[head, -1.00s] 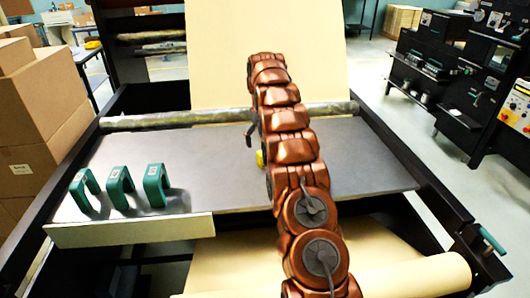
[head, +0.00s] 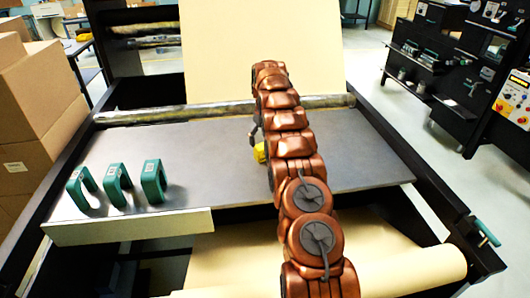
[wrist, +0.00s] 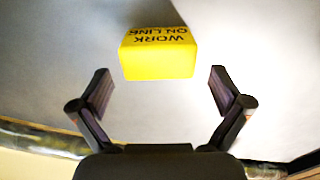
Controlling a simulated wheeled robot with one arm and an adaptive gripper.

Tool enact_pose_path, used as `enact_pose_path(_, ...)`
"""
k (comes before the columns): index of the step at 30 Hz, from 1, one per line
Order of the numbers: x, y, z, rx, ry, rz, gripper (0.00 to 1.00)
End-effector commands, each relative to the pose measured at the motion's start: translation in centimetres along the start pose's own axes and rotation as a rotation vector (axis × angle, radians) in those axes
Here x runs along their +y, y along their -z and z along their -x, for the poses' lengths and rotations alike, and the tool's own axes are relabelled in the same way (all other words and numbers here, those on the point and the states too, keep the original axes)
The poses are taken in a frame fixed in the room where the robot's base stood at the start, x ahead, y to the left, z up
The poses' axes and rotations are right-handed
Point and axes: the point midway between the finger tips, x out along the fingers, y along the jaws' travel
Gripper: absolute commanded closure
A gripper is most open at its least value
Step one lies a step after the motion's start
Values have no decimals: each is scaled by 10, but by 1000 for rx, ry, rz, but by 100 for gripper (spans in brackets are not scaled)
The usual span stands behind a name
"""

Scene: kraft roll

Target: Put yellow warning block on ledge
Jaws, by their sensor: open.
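The yellow warning block (head: 260,153) sits on the grey plate (head: 215,165), mostly hidden behind my arm in the head view. In the wrist view the block (wrist: 158,58) shows dark lettering on one face, including "WORK" and "ON LINE". My gripper (wrist: 161,90) is open and empty, its fingers spread wider than the block. The block lies just beyond the fingertips, roughly centred between them, with no visible contact. In the head view my arm hides most of the gripper. A pale strip (head: 130,229) runs along the plate's front left edge; I cannot tell whether it is the ledge.
Three green clamp-like pieces (head: 117,185) stand at the plate's left. A metal bar (head: 170,115) crosses behind the plate, with a kraft paper sheet (head: 262,50) rising beyond. A paper roll (head: 410,268) lies in front. The plate's right side is clear.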

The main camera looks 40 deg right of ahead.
Motion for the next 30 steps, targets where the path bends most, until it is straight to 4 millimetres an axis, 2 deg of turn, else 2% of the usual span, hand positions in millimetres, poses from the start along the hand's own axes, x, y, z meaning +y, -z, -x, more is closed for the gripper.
enact_pose_path(9,2,-1,-41,-6,2,1,0)
enact_pose_path(17,2,0,-46,-3,1,0,0)
enact_pose_path(30,2,0,-45,-2,1,1,44)
